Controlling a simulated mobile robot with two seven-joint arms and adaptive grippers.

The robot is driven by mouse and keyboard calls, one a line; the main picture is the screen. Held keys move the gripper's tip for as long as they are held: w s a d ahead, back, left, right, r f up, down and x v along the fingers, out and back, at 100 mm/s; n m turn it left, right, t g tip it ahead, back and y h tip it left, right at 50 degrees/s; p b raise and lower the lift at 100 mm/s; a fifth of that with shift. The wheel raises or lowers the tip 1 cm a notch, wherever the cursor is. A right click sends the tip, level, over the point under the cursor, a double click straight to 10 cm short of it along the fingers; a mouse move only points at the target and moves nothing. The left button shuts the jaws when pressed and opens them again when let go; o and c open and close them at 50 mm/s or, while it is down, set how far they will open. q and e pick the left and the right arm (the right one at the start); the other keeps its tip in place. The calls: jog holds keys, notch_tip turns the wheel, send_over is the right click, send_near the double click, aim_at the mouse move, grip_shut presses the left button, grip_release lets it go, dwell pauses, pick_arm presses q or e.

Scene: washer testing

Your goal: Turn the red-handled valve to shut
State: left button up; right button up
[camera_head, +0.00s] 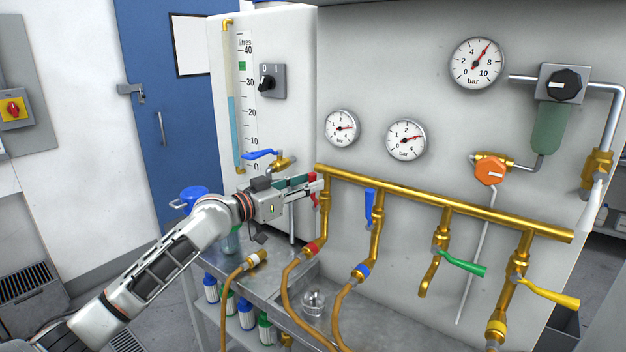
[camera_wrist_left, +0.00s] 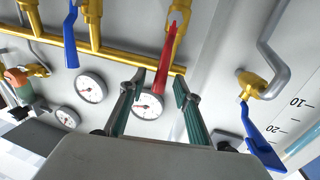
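The red valve handle (camera_head: 313,197) is at the left end of the brass manifold (camera_head: 450,205), largely hidden by my left gripper (camera_head: 310,184) in the head view. In the left wrist view the red handle (camera_wrist_left: 163,85) runs roughly in line with its brass branch pipe (camera_wrist_left: 175,40). My left gripper (camera_wrist_left: 160,82) is open there, with a green-grey finger on either side of the handle and visible gaps to both. I cannot tell how far the fingertips reach past it. My right gripper is in neither view.
The manifold also carries blue (camera_head: 370,207), green (camera_head: 462,263) and yellow (camera_head: 545,293) handles. Another blue handle (camera_head: 261,154) sits just above my left gripper, by the tank scale. Hoses (camera_head: 290,285) hang below the manifold to a metal bench (camera_head: 262,287). Gauges (camera_head: 405,139) are on the panel.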

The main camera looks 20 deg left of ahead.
pick_arm(q)
jog(key=shift+x, duration=1.1)
grip_shut()
